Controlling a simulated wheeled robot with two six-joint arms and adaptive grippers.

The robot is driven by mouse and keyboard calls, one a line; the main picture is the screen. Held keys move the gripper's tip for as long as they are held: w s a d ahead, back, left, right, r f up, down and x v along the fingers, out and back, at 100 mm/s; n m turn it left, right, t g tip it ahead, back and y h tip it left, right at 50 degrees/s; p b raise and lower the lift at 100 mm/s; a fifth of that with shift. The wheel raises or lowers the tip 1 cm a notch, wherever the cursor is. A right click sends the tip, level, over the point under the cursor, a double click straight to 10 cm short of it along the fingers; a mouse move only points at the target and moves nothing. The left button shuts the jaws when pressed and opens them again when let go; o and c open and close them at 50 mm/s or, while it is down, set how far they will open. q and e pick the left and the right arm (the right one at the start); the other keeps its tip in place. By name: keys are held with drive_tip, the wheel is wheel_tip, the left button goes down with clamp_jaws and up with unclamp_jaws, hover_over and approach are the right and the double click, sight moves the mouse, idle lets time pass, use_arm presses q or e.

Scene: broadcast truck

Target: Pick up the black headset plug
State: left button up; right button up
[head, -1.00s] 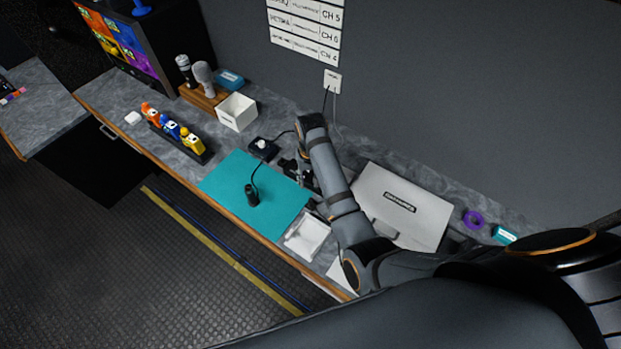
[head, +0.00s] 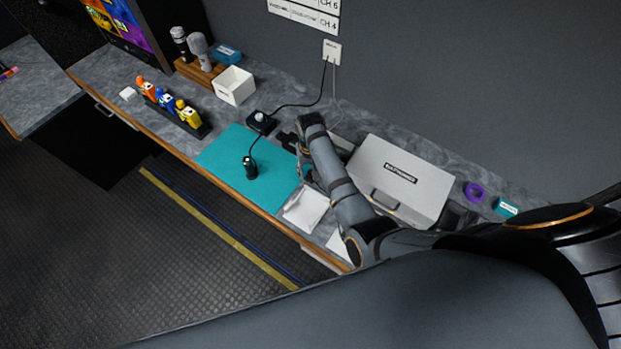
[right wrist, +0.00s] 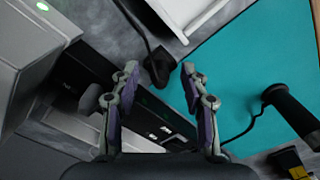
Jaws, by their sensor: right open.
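What appears to be the black headset plug (right wrist: 160,64) lies by the teal mat's edge in the right wrist view, with a black cable running up and left from it. My right gripper (right wrist: 159,78) is open and empty. Its two fingertips stand on either side of the plug in that view; whether they are level with it I cannot tell. In the head view the right gripper (head: 304,168) points down at the mat's right edge, and my arm hides the plug there. My left gripper is not in view.
A black corded cylinder (head: 250,168) stands on the teal mat (head: 225,158). A white tray (head: 306,209), a silver case (head: 402,176) and a black panel with lettering (right wrist: 150,112) crowd the gripper. A small black box (head: 261,122) sits behind the mat.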

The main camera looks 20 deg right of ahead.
drive_tip(key=shift+w+f, duration=0.1)
drive_tip(key=shift+f, duration=0.3)
drive_tip(key=shift+r, duration=0.1)
drive_tip(key=c, duration=0.5)
clamp_jaws()
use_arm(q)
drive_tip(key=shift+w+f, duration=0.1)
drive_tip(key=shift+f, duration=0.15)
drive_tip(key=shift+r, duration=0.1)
use_arm(e)
drive_tip(key=shift+r, duration=0.15)
